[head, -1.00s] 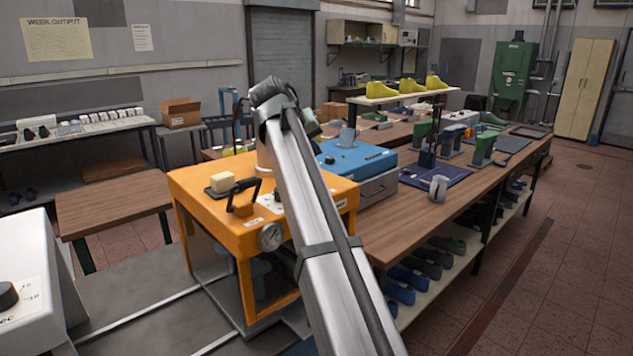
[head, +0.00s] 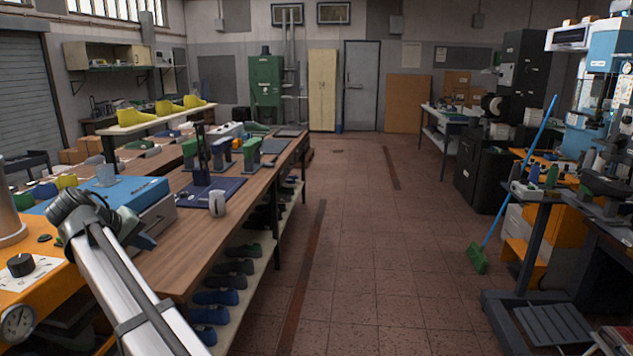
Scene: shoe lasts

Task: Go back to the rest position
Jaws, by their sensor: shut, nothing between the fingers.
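My arm (head: 130,290) rises from the lower left of the head view as a silver link with dark bands. It ends at a grey joint (head: 75,212) in front of the blue machine (head: 140,205) and beside the orange machine (head: 60,285). A short dark part of my arm sticks out to the right of this joint. I can make out no gripper fingers; my gripper is not seen in this view. No held object shows.
A long wooden workbench (head: 185,255) carries green and blue stands, a grey mug (head: 217,204) and dark mats. Shoes line its lower shelf. Yellow lasts (head: 165,107) stand on a raised shelf. The tiled aisle (head: 375,240) is clear. A blue-handled broom (head: 478,260) and machines stand right.

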